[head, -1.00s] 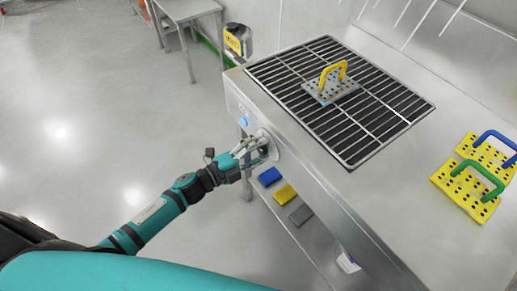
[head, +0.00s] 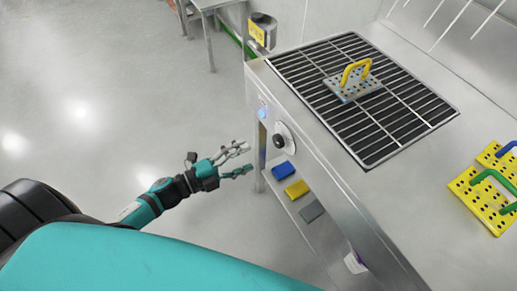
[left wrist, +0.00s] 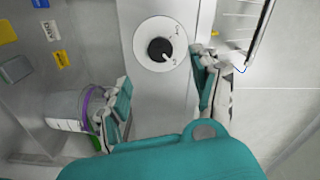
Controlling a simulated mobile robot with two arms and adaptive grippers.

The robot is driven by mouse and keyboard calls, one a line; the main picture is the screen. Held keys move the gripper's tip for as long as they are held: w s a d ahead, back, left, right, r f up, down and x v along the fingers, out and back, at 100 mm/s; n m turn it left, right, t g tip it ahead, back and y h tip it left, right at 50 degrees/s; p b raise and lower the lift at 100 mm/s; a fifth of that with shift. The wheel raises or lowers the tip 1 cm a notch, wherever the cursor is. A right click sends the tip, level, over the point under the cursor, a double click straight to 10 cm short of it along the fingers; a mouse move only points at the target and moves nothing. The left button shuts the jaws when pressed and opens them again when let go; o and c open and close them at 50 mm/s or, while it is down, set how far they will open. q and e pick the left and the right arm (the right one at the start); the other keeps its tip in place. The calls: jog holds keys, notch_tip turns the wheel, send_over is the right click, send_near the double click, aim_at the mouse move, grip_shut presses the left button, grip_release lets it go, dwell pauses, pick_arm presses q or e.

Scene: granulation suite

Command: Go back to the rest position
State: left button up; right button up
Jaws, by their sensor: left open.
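My left gripper (head: 243,159) is open and empty in the head view, out in front of the bench and to the left of its front panel. The black knob (head: 279,141) on a round white dial sits on that panel, a clear gap from the fingertips. In the left wrist view the knob (left wrist: 159,49) shows ahead between the two open fingers (left wrist: 160,95), with nothing held. My right gripper is not in view.
The steel bench (head: 300,115) carries a grate (head: 375,115) with a metal plate with a yellow handle (head: 354,84). Yellow perforated plates (head: 481,203) lie at right. Blue, yellow and grey blocks (head: 297,188) sit on the lower shelf. Open floor (head: 100,110) lies to the left.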

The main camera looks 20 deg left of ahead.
pick_arm(q)
jog(key=shift+v, duration=0.85)
jog(key=shift+f, duration=0.1)
